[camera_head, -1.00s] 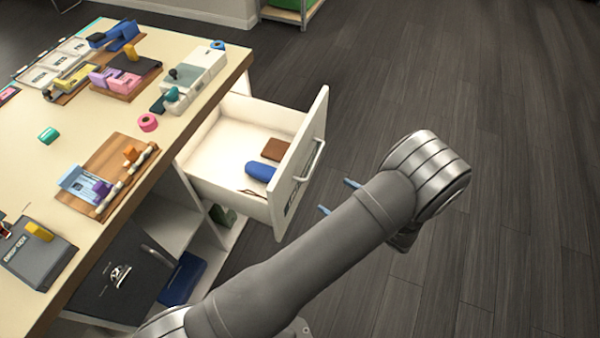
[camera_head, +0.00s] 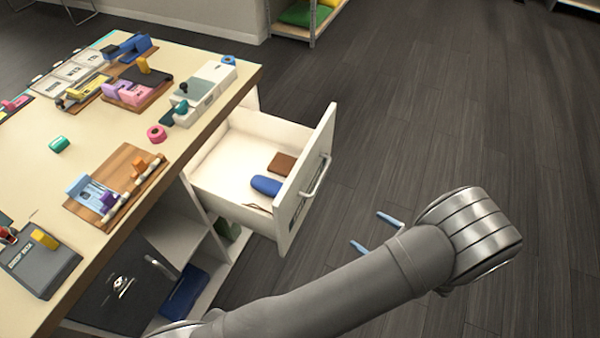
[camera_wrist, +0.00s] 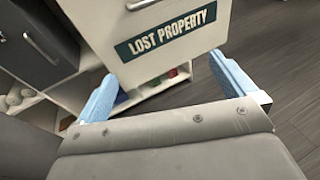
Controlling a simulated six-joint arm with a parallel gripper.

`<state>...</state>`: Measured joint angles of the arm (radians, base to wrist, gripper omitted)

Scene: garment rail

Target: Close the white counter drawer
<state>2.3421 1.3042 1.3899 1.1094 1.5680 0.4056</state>
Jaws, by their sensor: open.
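The white counter drawer (camera_head: 305,190) stands pulled out from under the counter in the head view. A blue case (camera_head: 266,186) and a brown wallet-like item (camera_head: 282,163) lie inside it. Its front has a bar handle (camera_head: 316,177). In the wrist view the drawer front (camera_wrist: 172,42) shows a "LOST PROPERTY" label and fills the upper middle. My gripper (camera_head: 373,232) is open and empty, to the right of the drawer front, its blue fingers pointing toward it. In the head view there is a gap between the fingertips and the front.
The counter top (camera_head: 95,150) holds several stationery items and wooden boards. Clear dark wooden floor (camera_head: 440,110) lies right of the drawer. A shelf rack (camera_head: 305,18) stands at the back.

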